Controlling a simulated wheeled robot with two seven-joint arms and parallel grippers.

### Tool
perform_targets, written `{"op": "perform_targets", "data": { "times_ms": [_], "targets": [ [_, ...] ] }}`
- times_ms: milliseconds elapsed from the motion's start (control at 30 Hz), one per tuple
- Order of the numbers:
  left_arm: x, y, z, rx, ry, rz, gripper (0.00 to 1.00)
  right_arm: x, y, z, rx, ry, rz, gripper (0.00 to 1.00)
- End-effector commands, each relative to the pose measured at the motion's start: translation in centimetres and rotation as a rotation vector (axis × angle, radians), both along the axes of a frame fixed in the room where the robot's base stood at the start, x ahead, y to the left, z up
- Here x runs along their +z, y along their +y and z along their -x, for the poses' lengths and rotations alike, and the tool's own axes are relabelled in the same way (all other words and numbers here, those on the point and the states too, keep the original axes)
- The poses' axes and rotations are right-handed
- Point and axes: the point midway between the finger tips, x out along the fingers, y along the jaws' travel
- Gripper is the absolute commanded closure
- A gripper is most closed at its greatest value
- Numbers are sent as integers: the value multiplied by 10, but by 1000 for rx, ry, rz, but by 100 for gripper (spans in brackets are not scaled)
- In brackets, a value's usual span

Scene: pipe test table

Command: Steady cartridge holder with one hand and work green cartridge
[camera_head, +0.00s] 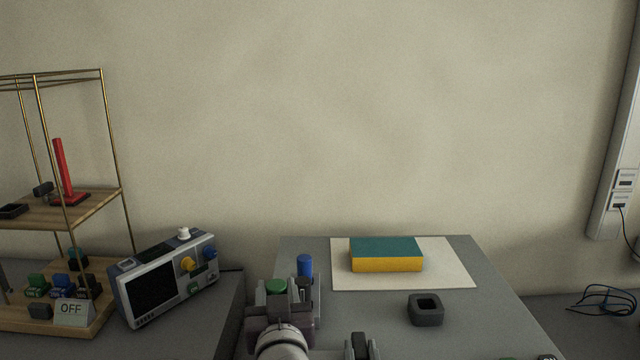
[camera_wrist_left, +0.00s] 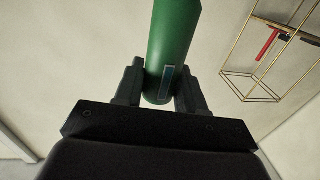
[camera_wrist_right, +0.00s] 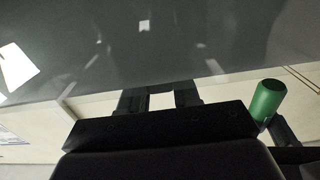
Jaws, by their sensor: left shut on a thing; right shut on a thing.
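The green cartridge (camera_head: 277,286) is upright at the left end of the grey table in the head view. My left gripper (camera_head: 278,300) is shut on it. In the left wrist view the green cylinder (camera_wrist_left: 172,50), with a small blue-grey label, sits between the two fingers. My right gripper (camera_wrist_right: 160,98) is shut; a pale patch shows between its fingers, but I cannot make out the held thing. The green cartridge (camera_wrist_right: 268,100) shows just right of these fingers in the right wrist view. The cartridge holder cannot be clearly told apart.
A blue-topped cylinder (camera_head: 305,266) stands close behind the green cartridge. A dark block with a square opening (camera_head: 426,311) is on the right. A teal and yellow block (camera_head: 386,255) lies on a white sheet (camera_head: 450,272). An instrument box (camera_head: 165,281) and shelf (camera_head: 95,208) are left.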

Motion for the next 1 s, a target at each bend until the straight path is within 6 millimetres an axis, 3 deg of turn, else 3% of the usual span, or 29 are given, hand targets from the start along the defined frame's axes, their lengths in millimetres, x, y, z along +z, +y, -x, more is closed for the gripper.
{"op": "perform_targets", "data": {
  "times_ms": [400,700,733,800,833,1000],
  "targets": [
    [33,0,0,0,-2,2,91,-1,0,0,0,2,1,100],
    [37,0,0,0,-1,1,91,-1,0,0,0,2,1,100],
    [37,0,0,0,-1,1,91,-1,0,0,0,2,1,65],
    [37,0,0,0,-1,1,91,-1,0,0,0,2,1,43],
    [37,0,0,0,-1,1,91,-1,0,0,0,2,1,39],
    [37,0,0,0,-1,1,91,0,0,0,0,1,0,39]
  ]
}}
